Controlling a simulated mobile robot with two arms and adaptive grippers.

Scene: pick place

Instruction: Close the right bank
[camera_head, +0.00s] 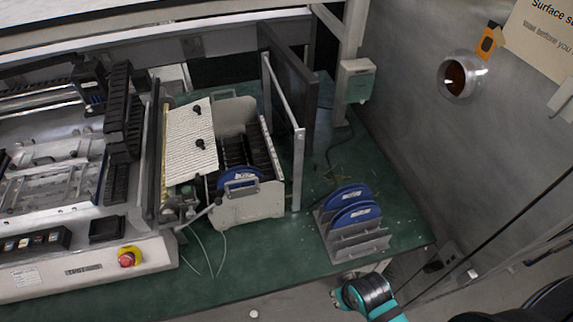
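A light-grey feeder bank (250,208) stands at the right side of the machine on the green table. It has dark slots, a blue reel (238,178) inside and a grey handle (241,187) at its front. A ribbed white cover (190,142) with black knobs lies tilted over its left part. I cannot tell whether the bank is fully seated. A teal and black part of my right arm (368,293) shows at the bottom, well to the right of and in front of the bank; its fingers are not clear. My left gripper is out of view.
A grey rack (358,243) with blue reels stands on the green table (287,258) right of the bank. A metal post frame (298,165) rises beside the bank. A red stop button (127,258) is on the machine's front. The table front between bank and rack is clear.

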